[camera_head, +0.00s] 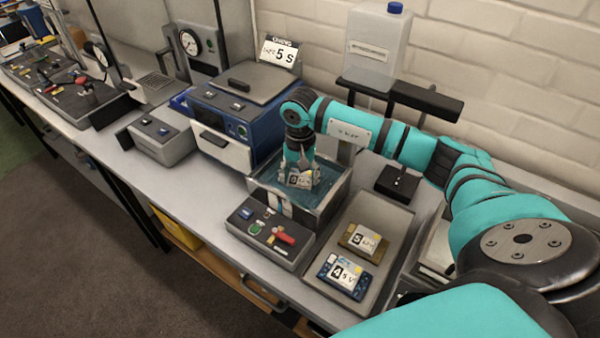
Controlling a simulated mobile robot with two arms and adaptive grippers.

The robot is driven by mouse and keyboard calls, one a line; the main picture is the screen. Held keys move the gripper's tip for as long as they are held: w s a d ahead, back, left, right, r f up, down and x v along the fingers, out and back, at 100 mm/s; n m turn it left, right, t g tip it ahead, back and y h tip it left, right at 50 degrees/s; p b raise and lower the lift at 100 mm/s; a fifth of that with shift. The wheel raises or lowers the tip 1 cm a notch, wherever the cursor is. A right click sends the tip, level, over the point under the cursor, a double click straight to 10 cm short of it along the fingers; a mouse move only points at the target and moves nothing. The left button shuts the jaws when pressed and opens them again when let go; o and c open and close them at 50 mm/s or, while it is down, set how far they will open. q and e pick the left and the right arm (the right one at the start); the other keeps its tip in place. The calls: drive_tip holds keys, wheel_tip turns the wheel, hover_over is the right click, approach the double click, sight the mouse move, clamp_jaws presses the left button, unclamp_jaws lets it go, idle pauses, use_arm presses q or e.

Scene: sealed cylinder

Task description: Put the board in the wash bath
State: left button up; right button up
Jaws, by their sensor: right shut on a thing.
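The wash bath (323,212) is an open dark-walled tank with blue-green liquid inside, near the middle of the bench. My right gripper (299,172) reaches down into its opening and is shut on a small board (300,181) with a pale printed label. The board is within the bath's outline, at or near the liquid; I cannot tell whether it touches the liquid or the bottom. The fingers partly hide the board. My left gripper is not in view.
A grey tray (388,265) right of the bath holds a yellowish board (363,241) and a blue board (343,277). A dark control box (270,231) stands before the bath. A blue machine (237,125) is behind left; a white jug (377,45) stands on a raised stand.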

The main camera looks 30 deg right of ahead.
sight(300, 179)
drive_tip(key=shift+f, duration=0.1)
drive_tip(key=o, duration=1.2)
drive_tip(key=shift+r, duration=0.2)
drive_tip(key=shift+w+r+b, duration=0.1)
drive_tip(key=shift+r+b, duration=0.15)
drive_tip(key=shift+b, duration=0.1)
wheel_tip(300, 179, up, 12)
drive_tip(key=b, duration=0.4)
drive_tip(key=shift+f, duration=0.25)
